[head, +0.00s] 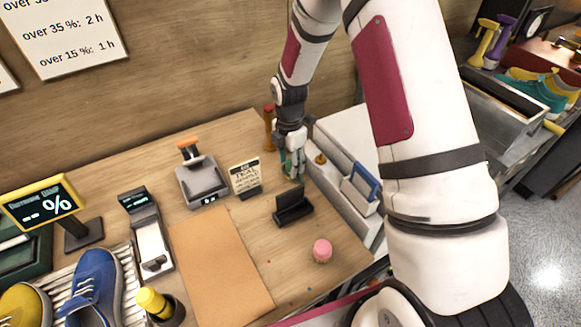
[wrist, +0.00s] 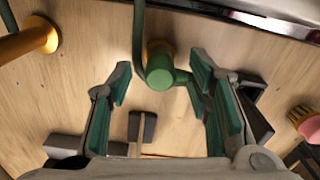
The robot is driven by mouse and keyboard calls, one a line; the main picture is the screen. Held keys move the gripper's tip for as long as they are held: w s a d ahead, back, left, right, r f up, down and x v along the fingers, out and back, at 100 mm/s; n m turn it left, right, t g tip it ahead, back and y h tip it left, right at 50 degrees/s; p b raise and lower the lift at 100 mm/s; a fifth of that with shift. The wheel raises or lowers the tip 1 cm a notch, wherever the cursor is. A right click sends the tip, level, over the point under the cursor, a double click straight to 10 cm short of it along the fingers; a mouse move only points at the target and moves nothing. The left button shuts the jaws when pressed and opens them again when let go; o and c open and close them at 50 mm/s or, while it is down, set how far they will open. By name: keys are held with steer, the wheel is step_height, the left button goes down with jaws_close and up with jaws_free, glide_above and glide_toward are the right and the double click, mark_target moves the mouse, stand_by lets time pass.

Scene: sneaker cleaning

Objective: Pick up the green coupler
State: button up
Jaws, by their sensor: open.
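The green coupler (wrist: 160,68) shows in the wrist view as a green round piece with a curved green tube. An orange-gold part shows just behind it, above the wooden table (wrist: 90,65). My gripper (wrist: 160,80) is open, its green-padded fingers spread to the left and right of the coupler. I cannot tell whether either finger touches it. In the head view my gripper (head: 291,162) points down at the table's back right. There, green shows around the fingertips, and I cannot tell coupler from finger pads.
An orange post (head: 269,128) stands close behind my gripper. A small sign (head: 245,178) and a black stand (head: 294,207) are nearby, in front. A grey-white bin (head: 335,175) borders the right side. A pink-topped pot (head: 322,250) sits nearer the front edge.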

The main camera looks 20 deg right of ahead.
steer(key=shift+f, duration=1.15)
jaws_close()
steer(key=shift+r, duration=0.1)
